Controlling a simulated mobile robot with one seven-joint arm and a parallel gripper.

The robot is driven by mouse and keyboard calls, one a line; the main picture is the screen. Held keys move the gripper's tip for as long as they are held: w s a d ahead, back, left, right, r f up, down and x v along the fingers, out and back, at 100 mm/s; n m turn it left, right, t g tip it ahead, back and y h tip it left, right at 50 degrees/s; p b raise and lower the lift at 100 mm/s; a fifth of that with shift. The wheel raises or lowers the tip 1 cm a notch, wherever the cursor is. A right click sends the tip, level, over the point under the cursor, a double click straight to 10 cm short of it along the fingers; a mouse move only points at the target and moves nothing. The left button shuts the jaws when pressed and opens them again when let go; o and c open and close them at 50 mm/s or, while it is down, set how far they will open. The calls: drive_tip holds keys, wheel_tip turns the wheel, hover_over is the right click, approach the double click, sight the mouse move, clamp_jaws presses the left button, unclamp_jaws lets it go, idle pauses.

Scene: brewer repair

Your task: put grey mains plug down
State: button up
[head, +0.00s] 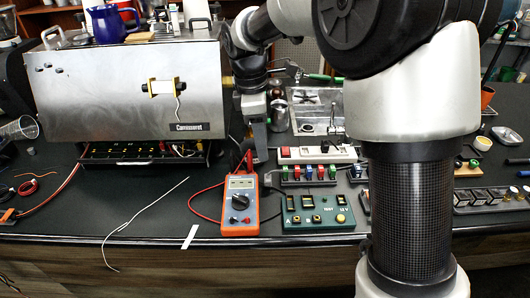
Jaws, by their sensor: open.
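My gripper (257,152) points down behind the multimeter, between the brewer and the white socket strip. It is small in the head view and its fingertips are partly hidden. It is open. I cannot make out a grey mains plug clearly; the gripper or the clutter around it may hide it. The white socket strip (308,154) lies right of my gripper, with a red switch at its left end and a dark piece on it. The steel brewer (110,95) stands at the left with its lower front open.
An orange multimeter (240,205) and a green test box (318,212) stand near the front edge. A rack of coloured pieces (308,174) lies behind the box. A pale wire (145,210) crosses the front left bench. My arm blocks the right middle.

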drive_tip(key=s+d+r+m+t, duration=0.3)
drive_tip(key=s+d+r+m, duration=0.6)
drive_tip(key=s, duration=0.2)
drive_tip(key=s+d+m+t+y, duration=0.1)
drive_tip(key=s+d+m, duration=0.3)
drive_tip(key=s+m, duration=0.5)
drive_tip(key=shift+s+d+f+t, duration=0.25)
drive_tip(key=shift+s+t, duration=0.55)
drive_tip(key=shift+s, duration=0.4)
